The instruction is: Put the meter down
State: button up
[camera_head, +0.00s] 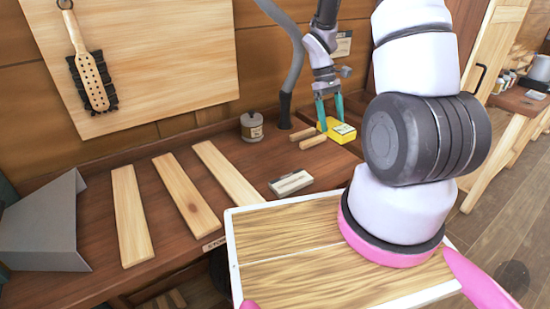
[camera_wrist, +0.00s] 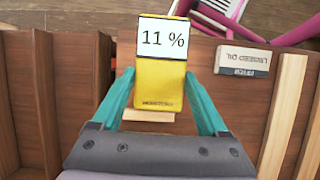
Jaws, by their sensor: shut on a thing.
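The meter (camera_head: 341,131) is a yellow block with a white display. In the wrist view the meter (camera_wrist: 158,85) shows its face, and the display reads 11 %. My gripper (camera_head: 331,122) has teal fingers. They are shut on the meter, one on each side of it, as the wrist view also shows for my gripper (camera_wrist: 159,78). The meter is low over the back right of the brown bench (camera_head: 90,195). I cannot tell whether its underside touches the bench.
Two small wooden blocks (camera_head: 312,142) lie just left of the meter. A small tin (camera_head: 252,127) stands further left. Pale planks (camera_head: 187,195) lie on the left, with bare bench between them.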

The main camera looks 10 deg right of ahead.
notch_tip(320, 180, down, 10)
dwell(0.6)
jog(key=o, duration=1.4)
jog(key=shift+f, duration=0.1)
jog(key=w+a+r+m+t, duration=0.1)
jog(key=w+a+r, duration=0.1)
jog(key=r, duration=0.8)
jog(key=w+a+r+m+t, duration=0.1)
jog(key=r, duration=0.9)
jog(key=s+a+r+m+t+y, duration=0.1)
jog(key=s+a+r+m+t, duration=0.1)
jog(key=s+r, duration=0.4)
jog(key=s+a+r+m+t+y, duration=0.1)
jog(key=s+a+r+m+t, duration=0.1)
jog(key=r, duration=0.7)
jog(key=s+a+r+m+t+y, duration=0.1)
jog(key=s+a+r+m+t, duration=0.1)
jog(key=s+r+t, duration=0.3)
jog(key=shift+s+a+r+t+y, duration=0.1)
jog(key=shift+s+a+r, duration=0.25)
jog(key=shift+s, duration=0.4)
jog(key=shift+s+a+r+t+y, duration=0.1)
jog(key=shift+s+r, duration=0.4)
jog(key=shift+s, duration=0.3)
jog(key=shift+s+a+r+t+y, duration=0.1)
jog(key=shift+s+a+r, duration=0.25)
jog(key=shift+s, duration=0.4)
jog(key=shift+d, duration=0.1)
